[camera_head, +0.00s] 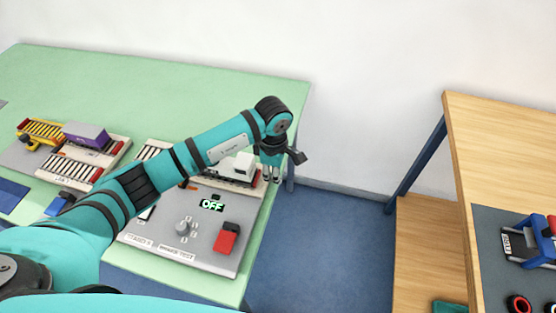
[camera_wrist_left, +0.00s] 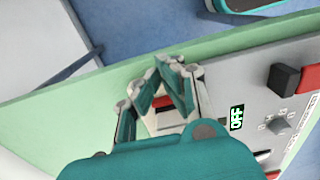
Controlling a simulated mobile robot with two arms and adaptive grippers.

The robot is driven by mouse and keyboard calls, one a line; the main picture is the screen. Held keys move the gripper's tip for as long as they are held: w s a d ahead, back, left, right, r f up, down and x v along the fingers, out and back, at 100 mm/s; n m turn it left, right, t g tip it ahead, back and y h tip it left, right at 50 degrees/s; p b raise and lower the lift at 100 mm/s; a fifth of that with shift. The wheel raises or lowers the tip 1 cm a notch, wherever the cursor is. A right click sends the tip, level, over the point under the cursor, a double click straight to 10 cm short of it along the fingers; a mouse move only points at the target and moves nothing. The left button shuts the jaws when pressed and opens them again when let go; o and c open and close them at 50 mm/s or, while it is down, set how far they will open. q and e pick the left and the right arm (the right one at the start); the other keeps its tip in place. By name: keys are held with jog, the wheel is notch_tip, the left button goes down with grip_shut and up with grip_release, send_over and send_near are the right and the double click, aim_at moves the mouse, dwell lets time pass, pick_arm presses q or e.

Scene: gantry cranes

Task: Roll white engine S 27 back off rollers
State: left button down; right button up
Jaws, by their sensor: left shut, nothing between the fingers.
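The white engine (camera_head: 240,164) sits at the far right end of the grey roller stand (camera_head: 205,256), partly behind my left arm. My left gripper (camera_head: 270,179) is shut and empty, pointing down just right of the engine at the table's right edge. In the left wrist view the shut fingertips (camera_wrist_left: 170,63) hide much of what lies behind them; a bit of red and white shows between the fingers. The stand's display (camera_head: 212,205) reads OFF. Part of the rollers (camera_head: 150,151) shows left of my arm. My right gripper is not in view.
A grey knob (camera_head: 183,228) and a red-and-black switch (camera_head: 227,238) are on the stand. Another stand with a purple engine (camera_head: 86,134) and a yellow crane-like piece (camera_head: 40,130) is at left. A wooden table (camera_head: 500,120) stands at right, beyond open blue floor.

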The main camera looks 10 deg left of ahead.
aim_at(223, 164)
pick_arm(q)
jog(key=shift+a+r+p, duration=0.25)
jog(key=shift+a+p, duration=0.05)
jog(key=shift+a, duration=1.15)
jog(key=shift+f, duration=0.1)
jog(key=shift+a, duration=0.15)
jog(key=a+b, duration=0.2)
jog(key=a, duration=0.4)
jog(key=a+b, duration=0.3)
jog(key=a, duration=0.2)
jog(key=a+b, duration=0.2)
jog(key=a, duration=0.4)
jog(key=shift+w+a+f, duration=0.1)
jog(key=shift+w+a, duration=0.25)
jog(key=shift+a, duration=0.25)
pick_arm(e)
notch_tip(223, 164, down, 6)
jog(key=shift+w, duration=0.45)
pick_arm(q)
jog(key=shift+d, duration=0.1)
